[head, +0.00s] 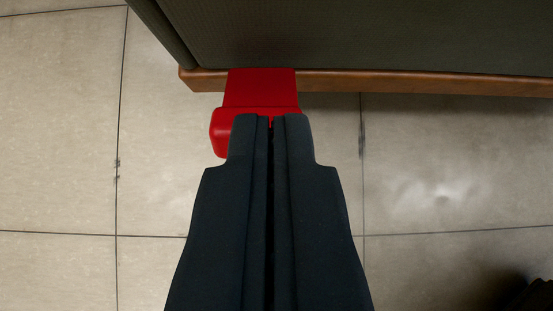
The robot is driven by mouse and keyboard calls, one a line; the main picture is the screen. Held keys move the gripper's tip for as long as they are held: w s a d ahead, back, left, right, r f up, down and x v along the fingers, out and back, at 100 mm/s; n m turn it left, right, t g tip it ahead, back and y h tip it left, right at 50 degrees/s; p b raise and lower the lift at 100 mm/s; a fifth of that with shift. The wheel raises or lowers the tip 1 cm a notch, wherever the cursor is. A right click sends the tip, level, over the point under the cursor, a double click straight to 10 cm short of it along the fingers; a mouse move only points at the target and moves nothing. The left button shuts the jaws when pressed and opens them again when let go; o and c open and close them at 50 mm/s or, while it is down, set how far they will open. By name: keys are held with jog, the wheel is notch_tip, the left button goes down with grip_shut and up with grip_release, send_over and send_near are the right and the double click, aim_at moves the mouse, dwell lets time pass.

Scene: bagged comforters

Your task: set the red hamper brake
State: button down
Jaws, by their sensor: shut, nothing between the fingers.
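The hamper's dark fabric side (360,35) fills the top of the picture. My gripper (270,118) is shut and empty. Its fingertips overlap the near end of the red pedal in the picture and hide part of it. I cannot tell whether they touch it or hang above it. The pedal's near left corner shows beside the fingertips.
Pale tiled floor (70,170) lies free to the left and right of my gripper. The hamper's bottom left corner is just left of the pedal. A dark shape (535,295) shows at the lower right corner.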

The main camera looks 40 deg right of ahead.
aim_at(260, 99)
jog(key=shift+b+x, duration=0.3)
jog(key=shift+x, duration=1.05)
